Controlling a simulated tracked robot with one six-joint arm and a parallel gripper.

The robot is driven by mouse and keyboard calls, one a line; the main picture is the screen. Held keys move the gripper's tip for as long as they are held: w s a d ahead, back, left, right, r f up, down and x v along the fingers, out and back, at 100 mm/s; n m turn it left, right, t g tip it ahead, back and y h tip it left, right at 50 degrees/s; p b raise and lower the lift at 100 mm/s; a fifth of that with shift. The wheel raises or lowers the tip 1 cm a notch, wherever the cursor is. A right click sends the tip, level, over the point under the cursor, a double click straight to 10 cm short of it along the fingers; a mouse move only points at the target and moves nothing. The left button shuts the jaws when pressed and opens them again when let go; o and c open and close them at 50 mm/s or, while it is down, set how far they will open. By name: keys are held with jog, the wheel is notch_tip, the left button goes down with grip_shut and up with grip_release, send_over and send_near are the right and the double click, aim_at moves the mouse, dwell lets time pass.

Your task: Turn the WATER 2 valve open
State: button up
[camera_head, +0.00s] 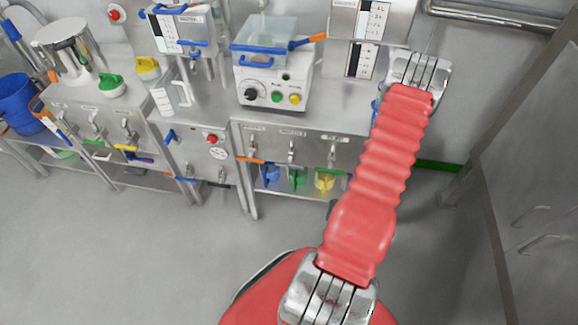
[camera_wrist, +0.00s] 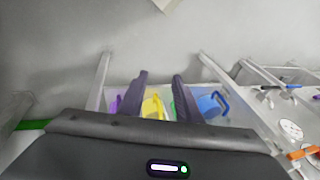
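Several small metal valves with coloured handles sit on the bench fronts in the head view. The middle bench front has a valve with an orange handle (camera_head: 248,160), a valve (camera_head: 291,152) under the middle label, and one farther right near my arm. The labels are too small to read, so I cannot tell which valve is WATER 2. My gripper (camera_wrist: 160,75) shows in the wrist view as two dark fingers spread apart with nothing between them. It is hidden behind my red arm in the head view. I see no contact with a valve.
Below the middle bench are a blue jug (camera_head: 270,174), a green jug (camera_head: 297,176) and a yellow jug (camera_head: 325,180). A white machine (camera_head: 272,82) stands on the bench. A grey cabinet (camera_head: 520,170) stands at right. The floor (camera_head: 130,260) at left is clear.

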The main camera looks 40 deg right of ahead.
notch_tip(320, 180, down, 4)
jog(key=w+a+m+t, duration=0.2)
jog(key=a+t, duration=0.1)
jog(key=m+t+h, duration=0.2)
jog(key=m+t, duration=0.5)
jog(key=t, duration=0.4)
send_near(290, 164)
jog(key=s, duration=0.4)
jog(key=shift+w+a+f, duration=0.15)
jog(key=shift+a+f, duration=0.15)
jog(key=shift+f, duration=0.15)
jog(key=shift+n, duration=0.3)
jog(key=shift+w+d, duration=0.3)
jog(key=shift+w, duration=2)
jog(key=shift+w+d, duration=0.35)
jog(key=shift+w, duration=1.9)
jog(key=shift+w+d, duration=0.3)
jog(key=shift+w, duration=2)
jog(key=shift+c, duration=0.5)
grip_shut()
